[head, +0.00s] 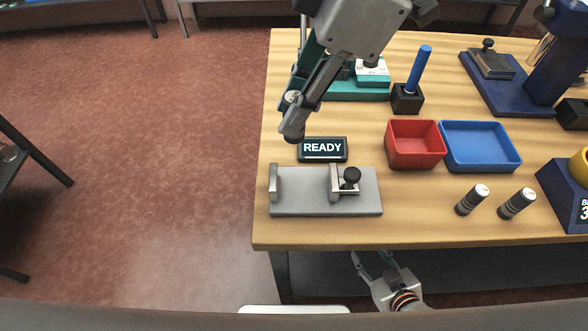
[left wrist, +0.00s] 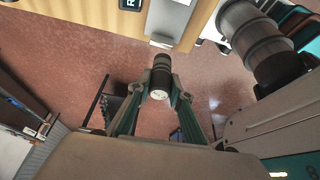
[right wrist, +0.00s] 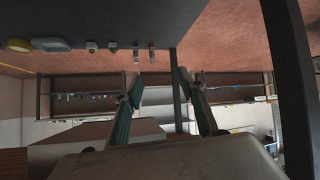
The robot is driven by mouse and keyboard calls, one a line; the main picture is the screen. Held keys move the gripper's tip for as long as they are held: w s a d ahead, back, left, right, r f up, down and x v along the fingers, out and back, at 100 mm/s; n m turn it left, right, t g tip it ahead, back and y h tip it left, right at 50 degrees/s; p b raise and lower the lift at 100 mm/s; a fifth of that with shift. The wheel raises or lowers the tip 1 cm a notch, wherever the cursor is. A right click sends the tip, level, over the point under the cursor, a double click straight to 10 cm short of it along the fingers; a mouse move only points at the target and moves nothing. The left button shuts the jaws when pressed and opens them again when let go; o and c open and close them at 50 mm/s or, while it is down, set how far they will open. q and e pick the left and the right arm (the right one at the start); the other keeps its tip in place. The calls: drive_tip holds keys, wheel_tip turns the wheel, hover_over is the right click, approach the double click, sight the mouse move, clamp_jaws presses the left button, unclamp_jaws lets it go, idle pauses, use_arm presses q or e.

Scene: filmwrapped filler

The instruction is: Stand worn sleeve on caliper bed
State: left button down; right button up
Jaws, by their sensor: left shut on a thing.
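The caliper bed (head: 310,208) is a grey plate at the table's front left, with a fixed jaw (head: 275,184) at its left and a sliding jaw with a black knob (head: 350,178). My left gripper (head: 292,115) is behind the bed, near the table's left edge. In the left wrist view it is shut on the worn sleeve (left wrist: 161,78), a dark banded cylinder with a pale end; the head view mostly hides this sleeve. The bed's plate (left wrist: 174,18) also shows there, apart from the sleeve. My right gripper (head: 375,266) is open and empty beyond the table's front edge, low down.
A display reading READY (head: 323,149) stands behind the bed. Red (head: 416,160) and blue (head: 482,164) trays lie to its right. Two banded cylinders (head: 472,200) (head: 517,204) stand near the front. A blue post (head: 419,70) and a teal fixture (head: 350,91) are farther back.

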use_arm(q)
wheel_tip(320, 180, down, 13)
drive_tip(key=shift+b, duration=0.65)
drive_tip(key=shift+f, duration=0.4)
drive_tip(key=shift+f, duration=0.1)
drive_tip(key=c, duration=1.8)
unclamp_jaws()
